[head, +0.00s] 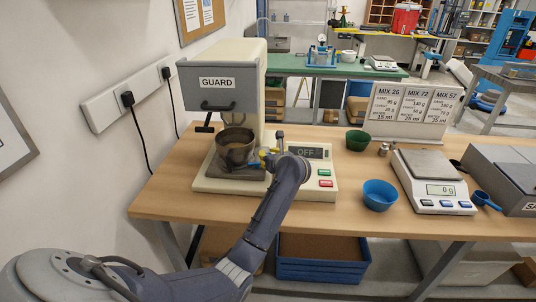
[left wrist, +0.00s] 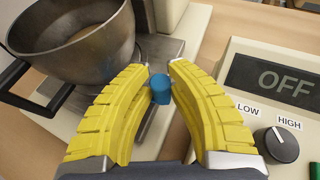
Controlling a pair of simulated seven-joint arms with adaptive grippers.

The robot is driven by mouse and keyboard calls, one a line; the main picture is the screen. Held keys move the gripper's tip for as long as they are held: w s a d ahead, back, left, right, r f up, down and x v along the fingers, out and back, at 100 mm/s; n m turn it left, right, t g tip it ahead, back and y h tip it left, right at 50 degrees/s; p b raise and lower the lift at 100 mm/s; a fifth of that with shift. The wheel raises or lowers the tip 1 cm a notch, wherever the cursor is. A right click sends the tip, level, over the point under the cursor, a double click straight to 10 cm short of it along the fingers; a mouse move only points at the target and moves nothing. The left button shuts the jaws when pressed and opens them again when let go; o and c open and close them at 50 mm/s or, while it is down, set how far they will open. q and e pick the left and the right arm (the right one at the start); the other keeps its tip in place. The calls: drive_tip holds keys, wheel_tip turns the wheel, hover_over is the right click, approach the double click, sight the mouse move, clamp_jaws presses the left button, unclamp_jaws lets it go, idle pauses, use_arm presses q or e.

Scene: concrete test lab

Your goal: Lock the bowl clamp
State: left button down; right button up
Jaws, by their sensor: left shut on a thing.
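The metal mixing bowl (head: 236,150) sits on the base of the cream mixer (head: 260,50); in the left wrist view the bowl (left wrist: 105,48) is at the upper left, with brownish contents and a black handle. A blue knob (left wrist: 161,88), which looks like the end of the bowl clamp's lever, stands right of the bowl. My left gripper (head: 266,153) is at the bowl's right side. In the left wrist view its yellow fingers (left wrist: 160,80) are shut on the blue knob. The rest of the clamp is mostly hidden. My right gripper is not in view.
The grey guard (head: 220,87) is above the bowl. The mixer panel (head: 312,175) reads OFF and has green and red buttons. Right of it are a blue bowl (head: 380,196), a green bowl (head: 357,140) and a scale (head: 434,186). The table front (head: 300,215) is clear.

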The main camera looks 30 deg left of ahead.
use_arm(q)
drive_tip(key=m+t+h, duration=0.1)
drive_tip(key=s+m+t+h, duration=0.1)
drive_tip(key=shift+s+d+m, duration=0.1)
drive_tip(key=shift+d+m, duration=0.05)
drive_tip(key=shift+m, duration=0.25)
drive_tip(key=shift+s+d+m+t+h, duration=0.1)
drive_tip(key=shift+s+m+t+h, duration=0.4)
drive_tip(key=shift+m+h, duration=0.6)
drive_tip(key=shift+s+d+m+t+h, duration=0.15)
drive_tip(key=shift+m+t+h, duration=0.65)
drive_tip(key=shift+h, duration=0.7)
drive_tip(key=c, duration=1.3)
unclamp_jaws()
drive_tip(key=shift+o, duration=0.2)
drive_tip(key=shift+s, duration=0.1)
drive_tip(key=v, duration=1.2)
